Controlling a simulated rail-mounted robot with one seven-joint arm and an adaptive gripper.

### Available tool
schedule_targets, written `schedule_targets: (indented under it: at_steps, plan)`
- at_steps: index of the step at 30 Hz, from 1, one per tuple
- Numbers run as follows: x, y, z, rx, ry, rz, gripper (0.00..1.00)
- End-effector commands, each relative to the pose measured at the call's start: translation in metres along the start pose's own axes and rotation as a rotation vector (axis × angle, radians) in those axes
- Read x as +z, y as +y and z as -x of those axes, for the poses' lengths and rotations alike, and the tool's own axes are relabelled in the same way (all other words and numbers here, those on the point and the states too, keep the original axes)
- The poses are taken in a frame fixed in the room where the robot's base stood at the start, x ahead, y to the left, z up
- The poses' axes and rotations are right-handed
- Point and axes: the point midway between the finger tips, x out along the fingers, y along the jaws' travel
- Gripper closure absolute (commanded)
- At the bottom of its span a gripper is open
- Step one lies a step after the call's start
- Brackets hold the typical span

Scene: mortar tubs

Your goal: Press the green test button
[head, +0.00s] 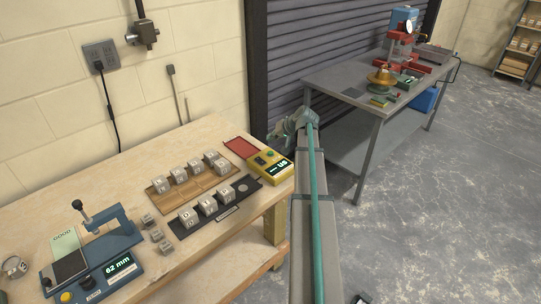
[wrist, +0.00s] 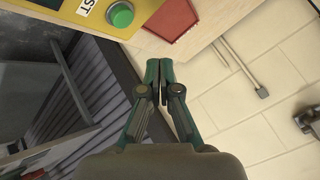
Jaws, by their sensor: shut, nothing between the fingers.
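The green test button (wrist: 120,14) is a round green cap on a yellow tester (head: 263,169), near the top edge of the wrist view. Part of a label ending in "ST" shows beside it. In the head view the tester stands at the right end of the wooden bench, its display lit. My gripper (wrist: 160,66) is shut and empty. In the wrist view its fingertips are below and right of the button in the picture, apart from it. In the head view my gripper (head: 283,137) is beyond the tester, partly hidden by my arm.
A red pad (head: 240,147) lies beside the tester on the bench (head: 190,141). Grey cubes stand on a brown tray (head: 160,187) and a dark tray (head: 177,230). A blue gauge (head: 105,259) stands at left. A grey table (head: 350,97) with equipment is at the back right.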

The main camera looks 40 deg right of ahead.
Motion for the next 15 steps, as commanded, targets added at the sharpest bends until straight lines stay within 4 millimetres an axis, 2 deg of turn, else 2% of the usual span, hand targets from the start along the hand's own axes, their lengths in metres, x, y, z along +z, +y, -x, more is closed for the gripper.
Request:
schedule_targets:
  at_steps: [6, 15]
  plan:
    - [0.016, 0.016, -0.022, 0.000, 0.000, 0.001, 1.00]
    - [0.022, 0.022, -0.030, 0.000, 0.000, 0.001, 1.00]
